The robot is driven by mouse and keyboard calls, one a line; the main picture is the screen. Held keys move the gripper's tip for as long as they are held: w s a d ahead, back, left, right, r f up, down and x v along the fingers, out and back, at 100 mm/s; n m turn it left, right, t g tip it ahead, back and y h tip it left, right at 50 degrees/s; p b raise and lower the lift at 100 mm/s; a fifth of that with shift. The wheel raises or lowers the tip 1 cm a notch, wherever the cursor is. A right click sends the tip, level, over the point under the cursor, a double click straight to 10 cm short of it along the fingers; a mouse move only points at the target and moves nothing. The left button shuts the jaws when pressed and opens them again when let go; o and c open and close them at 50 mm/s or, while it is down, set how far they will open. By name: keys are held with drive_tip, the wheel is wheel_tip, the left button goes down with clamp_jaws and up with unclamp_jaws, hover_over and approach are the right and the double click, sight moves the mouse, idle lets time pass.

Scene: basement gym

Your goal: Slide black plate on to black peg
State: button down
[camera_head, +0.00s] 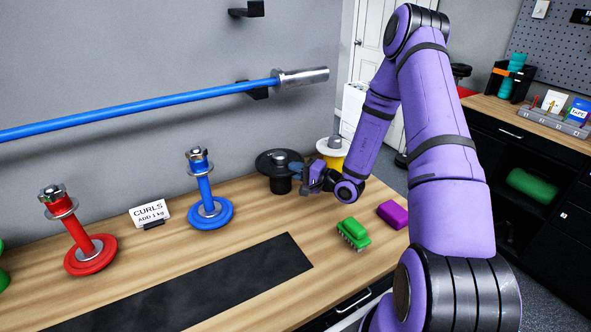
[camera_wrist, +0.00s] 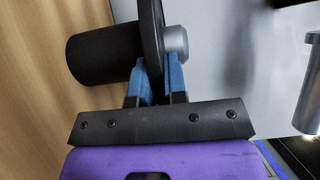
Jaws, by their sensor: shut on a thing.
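The black plate (camera_head: 265,160) is at the back of the bench, level with the upper part of the black peg (camera_head: 281,185). The silver top of the peg (camera_head: 280,157) shows above the plate. In the wrist view the plate (camera_wrist: 151,30) is edge-on, with the thick black cylinder of the peg (camera_wrist: 105,55) on one side and the silver end on the other, so the plate appears to be around the peg. My gripper (camera_head: 311,178) is shut on the plate's right rim; its blue fingers (camera_wrist: 158,75) straddle it. The plate's hole is hidden.
A yellow peg (camera_head: 330,157) stands close behind my gripper. A black mat (camera_head: 200,285) lies flat.

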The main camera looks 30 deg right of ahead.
drive_tip(key=shift+r, duration=0.1)
drive_tip(key=c, duration=1.1)
unclamp_jaws()
drive_tip(key=shift+s, duration=0.1)
drive_tip(key=v, duration=1)
drive_tip(key=shift+s+d, duration=0.2)
drive_tip(key=shift+s, duration=0.05)
